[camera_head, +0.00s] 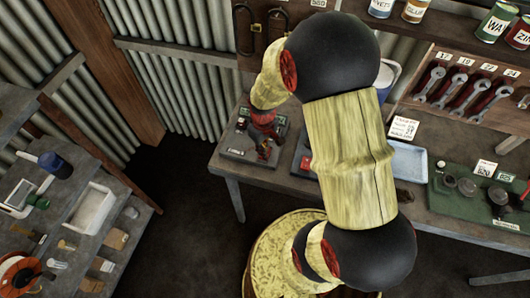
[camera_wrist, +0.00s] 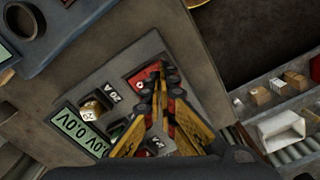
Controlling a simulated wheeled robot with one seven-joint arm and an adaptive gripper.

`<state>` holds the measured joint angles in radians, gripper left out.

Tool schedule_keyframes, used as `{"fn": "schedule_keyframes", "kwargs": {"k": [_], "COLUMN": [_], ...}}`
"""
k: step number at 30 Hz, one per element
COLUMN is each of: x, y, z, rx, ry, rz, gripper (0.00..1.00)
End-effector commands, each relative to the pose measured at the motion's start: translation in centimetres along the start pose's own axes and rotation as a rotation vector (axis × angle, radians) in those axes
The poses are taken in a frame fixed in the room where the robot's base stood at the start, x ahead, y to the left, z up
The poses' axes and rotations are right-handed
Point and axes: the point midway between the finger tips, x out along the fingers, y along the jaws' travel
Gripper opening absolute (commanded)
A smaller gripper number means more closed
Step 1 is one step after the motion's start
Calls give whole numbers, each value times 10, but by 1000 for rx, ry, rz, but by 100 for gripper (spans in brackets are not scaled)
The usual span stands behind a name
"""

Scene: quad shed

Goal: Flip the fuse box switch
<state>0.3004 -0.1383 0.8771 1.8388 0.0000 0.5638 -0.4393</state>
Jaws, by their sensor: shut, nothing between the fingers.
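The fuse box is a grey panel (camera_wrist: 155,48) on the workbench, and it also shows at the bench's left end in the head view (camera_head: 236,141). It carries a display (camera_wrist: 78,132) reading 0.0V, a "20 A" label and a round brass-coloured part (camera_wrist: 91,108). A red part (camera_wrist: 136,78) with a white mark, possibly the switch, lies beside my fingertips. My gripper (camera_wrist: 162,70) is shut and empty, with its yellow fingers over the panel. I cannot tell whether it touches the red part. The fingers hide the panel's lower middle. In the head view my arm reaches down to the panel.
A wrench rack (camera_head: 440,80) stands behind. A side bench at left holds a white bin (camera_head: 91,208) and small items. Dark floor (camera_head: 180,215) lies open between the benches.

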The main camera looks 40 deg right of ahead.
Motion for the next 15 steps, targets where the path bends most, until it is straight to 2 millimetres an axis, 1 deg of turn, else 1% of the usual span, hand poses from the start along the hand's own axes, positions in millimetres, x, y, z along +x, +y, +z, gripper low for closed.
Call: {"fn": "schedule_keyframes", "kwargs": {"k": [15], "x": [8], "y": [0], "z": [0], "rx": [0], "ry": [0], "rz": [0], "gripper": [0]}}
